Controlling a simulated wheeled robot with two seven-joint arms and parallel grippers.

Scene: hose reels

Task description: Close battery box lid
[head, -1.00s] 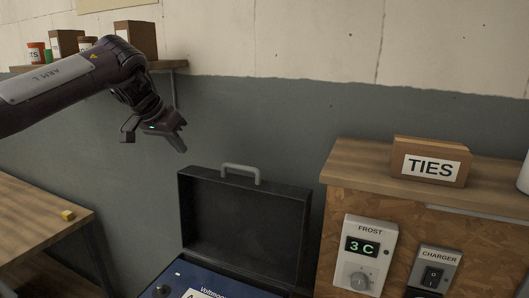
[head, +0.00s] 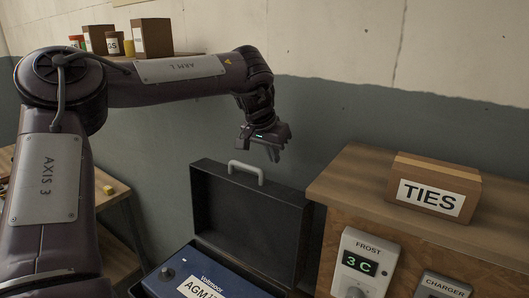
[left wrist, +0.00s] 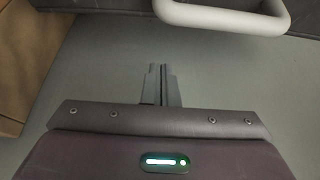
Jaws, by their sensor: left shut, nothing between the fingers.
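The battery box lid (head: 245,215) is a dark panel standing open and upright behind the box. A pale grey handle (head: 247,172) is on its top edge. A blue battery (head: 197,268) with a white label sits in the box below. My left gripper (head: 272,153) is above the lid's top edge, a little right of the handle, shut and empty. In the left wrist view its closed fingers (left wrist: 162,84) show apart from the handle (left wrist: 222,14), which is at the top. My right gripper is not in view.
A wooden cabinet (head: 330,190) stands close on the right, with a TIES box (head: 434,187) on top and FROST (head: 364,262) and CHARGER (head: 442,286) units on its front. A wooden table (head: 108,187) is at left. A shelf with small boxes hangs behind my left arm.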

